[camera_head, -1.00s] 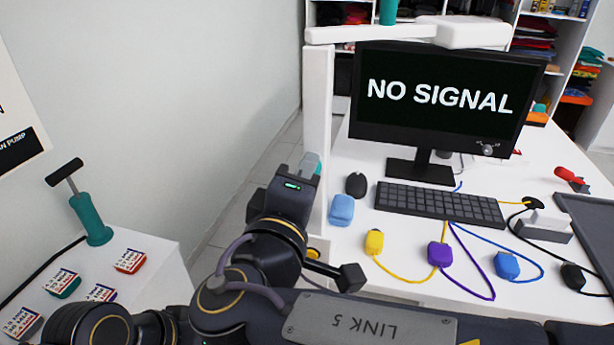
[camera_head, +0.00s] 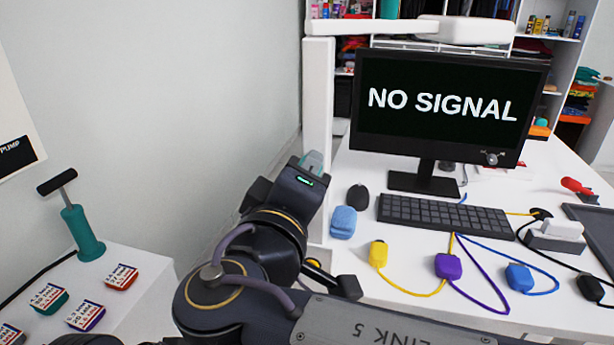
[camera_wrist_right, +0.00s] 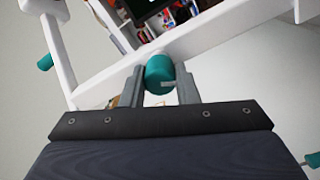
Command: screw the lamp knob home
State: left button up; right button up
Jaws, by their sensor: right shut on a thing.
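The white desk lamp (camera_head: 318,110) stands left of the monitor, with a tall post and a horizontal arm. My right gripper (camera_head: 313,162) is beside the post, with its fingers pointing up toward it. In the right wrist view, my right gripper (camera_wrist_right: 160,85) is shut on a teal cylindrical knob (camera_wrist_right: 160,73), with one finger on each side. The knob lies against the white lamp post (camera_wrist_right: 215,42); any gap between them is hidden. In the head view the knob is mostly hidden by the fingers. My left gripper is not in view.
A monitor (camera_head: 445,105), keyboard (camera_head: 440,213), black mouse (camera_head: 357,198), blue block (camera_head: 343,222) and several coloured plugs with cables lie on the white desk. A teal pump (camera_head: 80,230) and labelled blocks stand on a low table at left. A wall is behind my gripper.

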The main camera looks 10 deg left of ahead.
jog(key=shift+f+m+b, duration=0.15)
jog(key=shift+m+b, duration=2.75)
jog(key=shift+b, duration=1.45)
jog(key=shift+m+b, duration=1.8)
jog(key=shift+b, duration=0.3)
jog(key=shift+m+b, duration=0.9)
jog(key=shift+m, duration=0.1)
jog(key=o, duration=1)
jog(key=shift+c, duration=0.3)
jog(key=shift+r, duration=0.2)
